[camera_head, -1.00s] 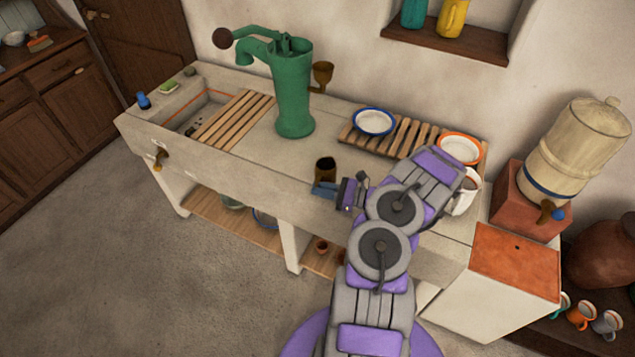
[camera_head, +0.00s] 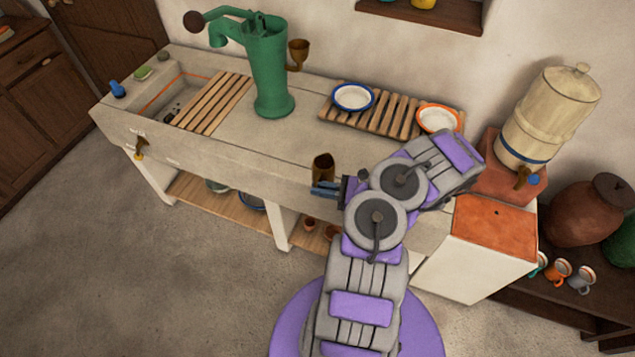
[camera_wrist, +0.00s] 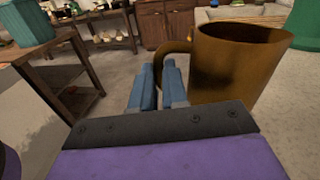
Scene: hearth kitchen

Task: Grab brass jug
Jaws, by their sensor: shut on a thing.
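The brass jug (camera_head: 322,167) stands upright at the front edge of the stone counter, in front of the green pump. In the wrist view the jug (camera_wrist: 240,65) is large at the right, with its curved handle (camera_wrist: 165,58) pointing left. My gripper (camera_head: 325,189) reaches it from the front right. In the wrist view the blue fingers of my gripper (camera_wrist: 160,85) are close together at the handle, shut on it. The lower part of the handle is hidden behind the fingers, and the jug's base is hidden too.
The green hand pump (camera_head: 268,70) stands behind the jug. A slatted rack (camera_head: 392,113) holds a blue-rimmed dish (camera_head: 353,97) and an orange-rimmed dish (camera_head: 438,118). A cream water dispenser (camera_head: 550,115) stands at the right. The counter left of the jug is clear.

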